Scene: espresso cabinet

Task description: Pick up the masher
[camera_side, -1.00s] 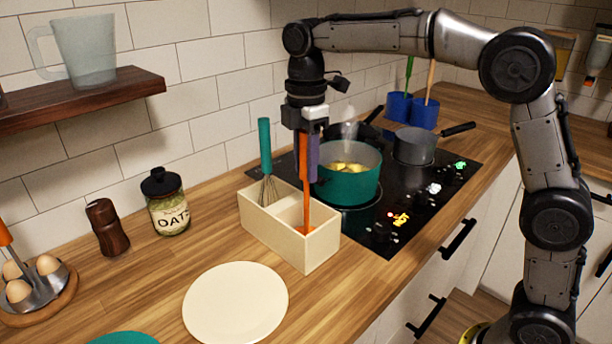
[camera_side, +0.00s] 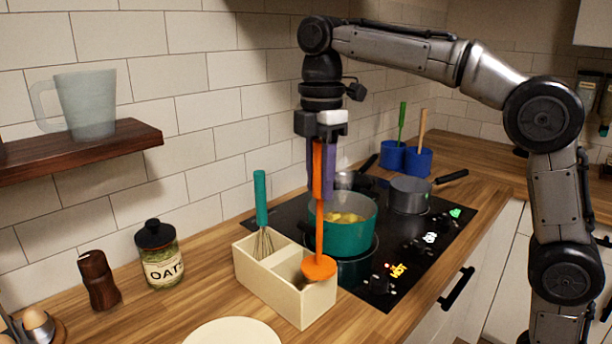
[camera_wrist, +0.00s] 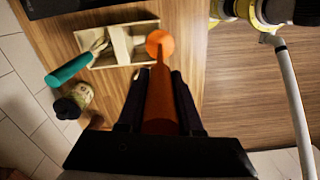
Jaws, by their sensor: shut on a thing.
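The masher (camera_side: 319,266) is orange with a long upright handle and a flat round head. My gripper (camera_side: 321,190) is shut on the upper part of its handle. The head shows fully at rim height or above, over the near right compartment of the cream two-part caddy (camera_side: 284,288). In the wrist view the masher (camera_wrist: 161,90) runs away between my fingers (camera_wrist: 158,85), its head at the right end of the caddy (camera_wrist: 143,22). Whether the head still touches the caddy is not clear.
A teal-handled whisk (camera_side: 261,200) stands in the caddy's other compartment. A teal pot (camera_side: 345,235) with yellow pieces sits on the black hob (camera_side: 376,285) right behind. An oats jar (camera_side: 160,255) and brown mill (camera_side: 98,280) stand left. A pale plate (camera_side: 232,334) lies in front.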

